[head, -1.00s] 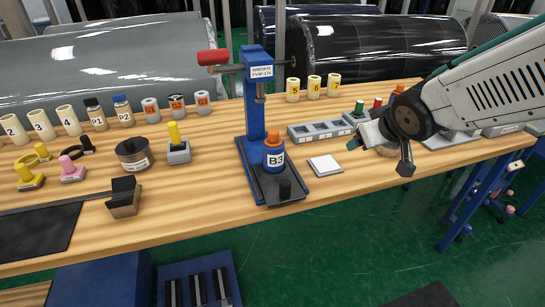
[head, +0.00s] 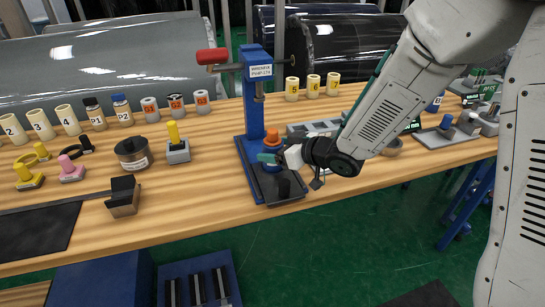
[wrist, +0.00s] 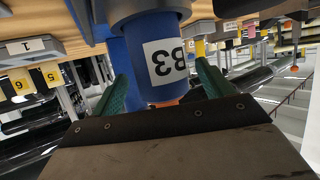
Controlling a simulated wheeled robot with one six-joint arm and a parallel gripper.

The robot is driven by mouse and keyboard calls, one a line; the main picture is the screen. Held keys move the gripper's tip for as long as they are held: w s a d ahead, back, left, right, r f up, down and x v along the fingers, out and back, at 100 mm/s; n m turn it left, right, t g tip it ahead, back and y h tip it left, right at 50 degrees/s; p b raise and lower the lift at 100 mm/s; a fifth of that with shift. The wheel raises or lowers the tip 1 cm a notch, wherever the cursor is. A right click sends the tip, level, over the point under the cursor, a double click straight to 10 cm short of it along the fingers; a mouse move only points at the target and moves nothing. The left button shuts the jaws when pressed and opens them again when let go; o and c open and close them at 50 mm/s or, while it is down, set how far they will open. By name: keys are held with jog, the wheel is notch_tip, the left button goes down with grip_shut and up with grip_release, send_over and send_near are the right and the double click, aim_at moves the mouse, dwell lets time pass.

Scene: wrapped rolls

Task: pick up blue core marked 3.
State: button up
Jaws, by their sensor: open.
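The blue core marked B3 (wrist: 148,30) stands upright on the base of the blue press (head: 254,105). Its white label shows upside down in the wrist view, and an orange plug (head: 272,137) tops it in the head view. My gripper (head: 268,158) is at the core from the right and hides its label in the head view. In the wrist view my gripper's green fingers (wrist: 160,88) are apart, one on each side of the core. I cannot tell whether they touch it.
The press's red handle (head: 213,57) stands above and left of the core. A grey slotted block (head: 314,128) lies behind my wrist. Several cream rolls (head: 312,85) stand at the back. The table's front edge is close.

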jog(key=x, duration=0.3)
jog(key=shift+w+a+f, duration=0.1)
jog(key=shift+w+a, duration=0.05)
jog(key=shift+a, duration=0.1)
jog(key=c, duration=1.3)
jog(key=shift+o, duration=0.2)
